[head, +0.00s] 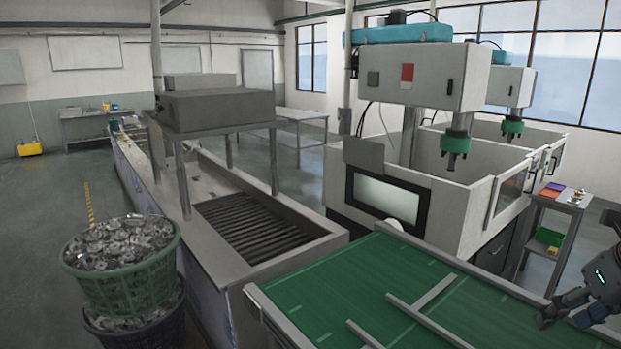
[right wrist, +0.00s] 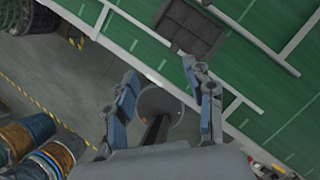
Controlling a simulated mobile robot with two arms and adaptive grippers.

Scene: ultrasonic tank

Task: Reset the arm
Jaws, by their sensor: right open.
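My right gripper (head: 566,318) shows at the right edge of the head view, over the near right part of the green conveyor. In the right wrist view its two fingers (right wrist: 160,72) are apart, with nothing held between them. A dark grey compartmented tray (right wrist: 190,28) lies on the green conveyor (right wrist: 265,65) beyond the fingertips in that view. I cannot make out this tray in the head view. My left gripper is not in view.
The green conveyor (head: 370,285) has raised grey rails. Left of it stand a long tank line with a slatted bed (head: 245,228) and stacked baskets of metal parts (head: 122,258). White machines (head: 440,185) and a small cart (head: 553,215) stand behind.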

